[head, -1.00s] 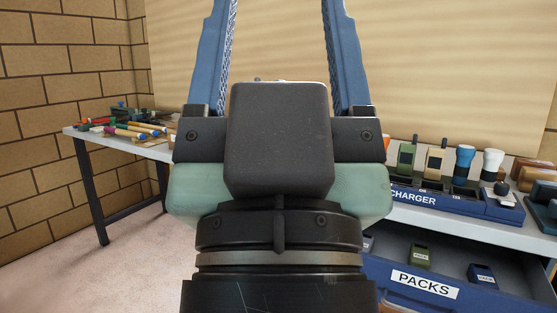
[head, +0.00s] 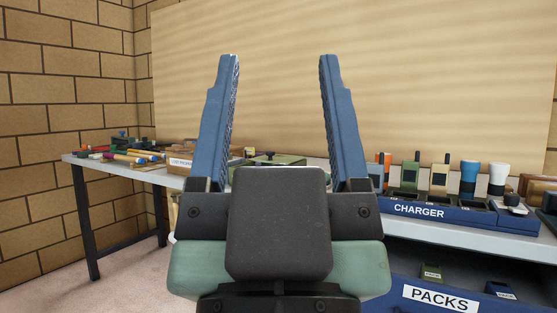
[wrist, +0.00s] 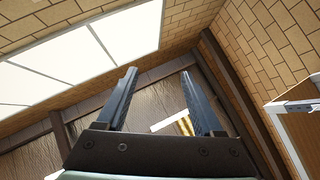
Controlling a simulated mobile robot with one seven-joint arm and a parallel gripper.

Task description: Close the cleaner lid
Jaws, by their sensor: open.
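My gripper (head: 278,58) stands large in the middle of the head view, its two blue fingers pointing up and apart with nothing between them. The fingers also show in the wrist view (wrist: 158,73), spread and empty, facing the upper wall and ceiling. Behind my gripper, on the table, is a low green box-like thing (head: 290,159) with a small dark knob on top. It may be the cleaner with its lid. My gripper hides most of its front, and I cannot tell whether the lid is open or shut. My gripper is apart from it.
The long grey table (head: 460,238) runs along the wall. A blue charger (head: 420,211) with several devices stands at right; below it a blue PACKS drawer (head: 395,297) is pulled open. Coloured tools and a labelled box (head: 181,163) lie at left. Floor at left is clear.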

